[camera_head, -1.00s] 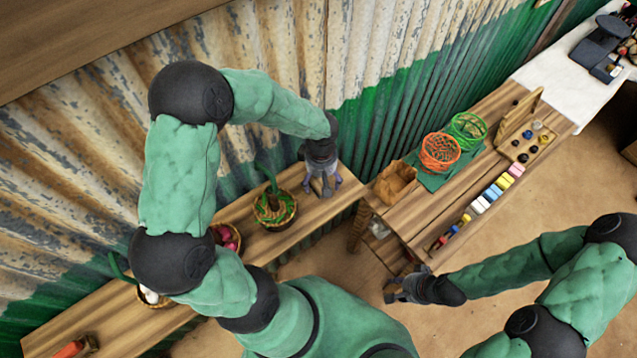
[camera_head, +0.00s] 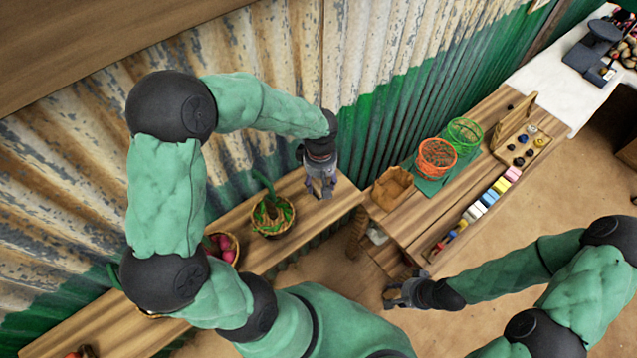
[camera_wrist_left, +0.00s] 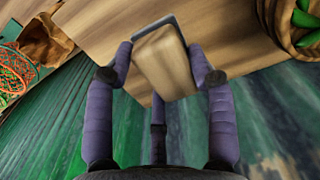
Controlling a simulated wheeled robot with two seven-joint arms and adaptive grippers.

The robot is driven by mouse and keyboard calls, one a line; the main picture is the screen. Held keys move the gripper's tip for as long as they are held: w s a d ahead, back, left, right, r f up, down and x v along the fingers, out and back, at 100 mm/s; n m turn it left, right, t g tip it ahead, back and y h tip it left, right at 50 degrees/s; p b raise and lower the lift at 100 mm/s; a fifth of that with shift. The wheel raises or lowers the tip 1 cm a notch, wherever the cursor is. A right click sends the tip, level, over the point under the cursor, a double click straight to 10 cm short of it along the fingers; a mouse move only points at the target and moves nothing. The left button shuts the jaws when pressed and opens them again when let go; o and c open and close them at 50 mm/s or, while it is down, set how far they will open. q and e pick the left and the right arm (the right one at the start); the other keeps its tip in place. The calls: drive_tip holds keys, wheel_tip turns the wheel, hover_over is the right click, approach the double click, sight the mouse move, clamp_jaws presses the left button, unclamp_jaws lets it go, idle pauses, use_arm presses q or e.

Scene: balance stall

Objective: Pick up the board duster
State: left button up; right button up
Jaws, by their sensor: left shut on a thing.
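The board duster (camera_wrist_left: 165,62) is a pale wooden block with a dark grey layer at its far edge. It shows in the left wrist view between the fingers of my left gripper (camera_wrist_left: 163,70), which is shut on it. In the head view my left gripper (camera_head: 321,188) points down at the right end of the wooden shelf and mostly hides the duster. I cannot tell whether the duster touches the shelf. My right gripper (camera_head: 399,293) is low beside the front of the stall table; its finger opening is too small to judge.
A basket of green vegetables (camera_head: 271,217) stands left of my left gripper. A paper bag (camera_head: 393,188), an orange wire basket (camera_head: 436,158) and a green wire basket (camera_head: 465,134) stand on the table to the right. The corrugated wall (camera_head: 270,100) rises close behind.

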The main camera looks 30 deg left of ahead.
use_arm(q)
drive_tip(key=s+d+r, duration=0.6)
drive_tip(key=d+r, duration=0.3)
drive_tip(key=d, duration=0.3)
